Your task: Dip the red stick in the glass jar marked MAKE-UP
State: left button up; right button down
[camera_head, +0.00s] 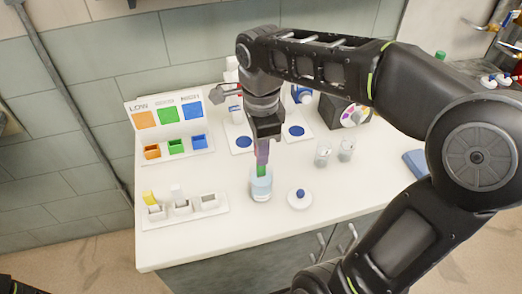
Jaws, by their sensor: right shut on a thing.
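My right gripper (265,132) points down over the bench and is shut on a stick (262,152). The stick hangs upright, dull reddish-purple above with a green lower end. A small glass jar (261,188) with pale bluish contents stands right below it. The green end is at the jar's mouth; I cannot tell how deep it reaches. No marking on the jar is readable. A white lid with a blue knob (299,198) lies to the right of the jar.
A white rack (182,210) at the left holds a yellow-topped and a white-topped piece. Behind it stands a LOW-labelled colour board (165,112) with orange, green and blue bins. Two small glasses (334,153) stand to the right. The front bench strip is clear.

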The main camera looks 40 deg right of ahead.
jog(key=shift+r+p, duration=2.15)
jog(key=shift+r, duration=0.95)
